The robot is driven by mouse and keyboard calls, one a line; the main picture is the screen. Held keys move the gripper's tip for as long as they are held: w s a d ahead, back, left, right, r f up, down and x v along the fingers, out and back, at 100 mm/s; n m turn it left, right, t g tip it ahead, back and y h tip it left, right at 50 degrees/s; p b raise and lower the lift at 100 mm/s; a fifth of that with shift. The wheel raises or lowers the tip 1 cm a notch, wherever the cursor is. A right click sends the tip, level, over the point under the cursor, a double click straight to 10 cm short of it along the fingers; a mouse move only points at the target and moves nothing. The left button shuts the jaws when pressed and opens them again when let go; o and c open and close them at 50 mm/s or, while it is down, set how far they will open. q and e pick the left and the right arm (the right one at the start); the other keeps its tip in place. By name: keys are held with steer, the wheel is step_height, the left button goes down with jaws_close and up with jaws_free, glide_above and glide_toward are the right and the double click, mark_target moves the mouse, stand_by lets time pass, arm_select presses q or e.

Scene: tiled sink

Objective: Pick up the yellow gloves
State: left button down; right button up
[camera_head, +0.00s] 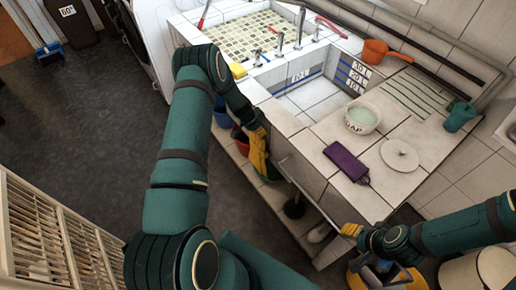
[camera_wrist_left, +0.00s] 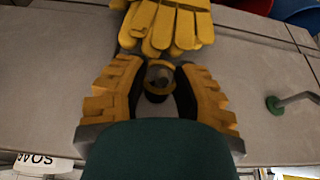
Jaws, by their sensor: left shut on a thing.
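The yellow gloves (camera_head: 259,158) hang against the front of the tiled sink counter, just below my left gripper (camera_head: 258,127). In the left wrist view the gloves (camera_wrist_left: 168,22) show at the top, their finger ends toward my left gripper (camera_wrist_left: 160,75). Its yellow-padded fingers close around a small ring-like piece beside the gloves. Exactly where the glove material meets the pads is hard to see. My right gripper (camera_head: 350,230) is at the counter's lower front corner, away from the gloves; its jaw gap is too small to tell.
The counter holds a purple folded cloth (camera_head: 346,163), a soap bowl (camera_head: 362,117), a white round lid (camera_head: 399,155), an orange scoop (camera_head: 386,50) and a green cup (camera_head: 459,116). A yellow sponge (camera_head: 238,70) lies at the sink edge. The dark floor (camera_head: 100,120) to the left is mostly clear.

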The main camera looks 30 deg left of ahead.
arm_select(q)
steer(key=shift+r, duration=0.1)
steer(key=shift+r, duration=0.65)
steer(key=s+a, duration=0.3)
steer(key=s, duration=0.5)
steer(key=s+a+b, duration=0.1)
steer(key=s+a, duration=0.3)
steer(key=s, duration=0.4)
steer(key=shift+s, duration=0.3)
arm_select(e)
steer(key=shift+s+f, duration=0.3)
steer(key=shift+f, duration=0.5)
arm_select(q)
steer(key=shift+b, duration=0.35)
